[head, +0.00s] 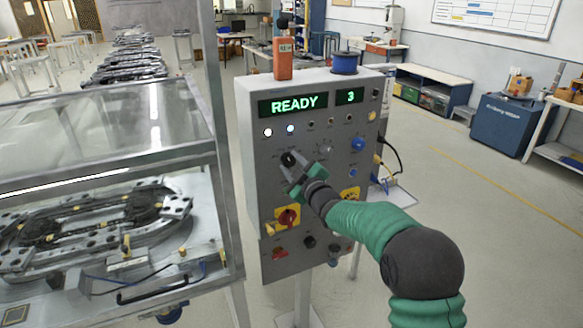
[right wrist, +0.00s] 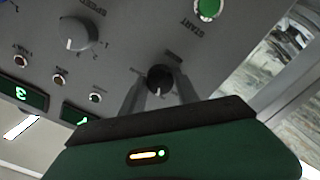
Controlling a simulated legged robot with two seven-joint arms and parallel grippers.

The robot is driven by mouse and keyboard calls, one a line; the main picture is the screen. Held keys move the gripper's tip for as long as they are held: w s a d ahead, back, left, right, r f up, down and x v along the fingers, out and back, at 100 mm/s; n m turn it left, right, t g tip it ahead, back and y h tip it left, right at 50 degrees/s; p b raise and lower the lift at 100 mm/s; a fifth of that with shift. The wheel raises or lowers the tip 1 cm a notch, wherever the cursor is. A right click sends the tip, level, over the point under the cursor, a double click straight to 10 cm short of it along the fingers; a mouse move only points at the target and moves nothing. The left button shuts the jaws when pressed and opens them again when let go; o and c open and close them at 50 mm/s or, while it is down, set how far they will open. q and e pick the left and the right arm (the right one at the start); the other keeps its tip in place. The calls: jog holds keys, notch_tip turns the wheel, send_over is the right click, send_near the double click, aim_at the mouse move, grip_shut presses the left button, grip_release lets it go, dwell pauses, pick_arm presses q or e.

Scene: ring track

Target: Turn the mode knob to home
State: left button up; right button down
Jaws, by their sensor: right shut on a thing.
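The mode knob (head: 288,158) is a small round black knob on the upper left of the grey control panel (head: 255,170). In the right wrist view the knob (right wrist: 160,78) shows between the two grey fingers, with a white pointer mark toward the bottom of the picture. My right gripper (head: 294,168) is shut on the knob, its fingers (right wrist: 158,92) on either side of it. The small labels around the knob are too blurred to read for certain. My left gripper is not in view.
The panel displays (head: 293,105) read READY and 3. A grey speed knob (right wrist: 78,34) and a green start button (right wrist: 208,8) are close by. A red-yellow switch (head: 288,217) is below. A glass-covered track case (head: 110,150) stands left of the panel; open floor lies right.

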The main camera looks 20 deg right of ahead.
jog(key=shift+f, duration=0.25)
jog(key=c, duration=1.2)
grip_release()
jog(key=o, duration=0.3)
jog(key=shift+r, duration=0.1)
jog(key=shift+s, duration=0.1)
jog(key=shift+s, duration=0.35)
jog(key=s+b, duration=0.2)
jog(key=s, duration=1.4)
jog(key=shift+b, duration=0.4)
jog(key=shift+w, duration=0.1)
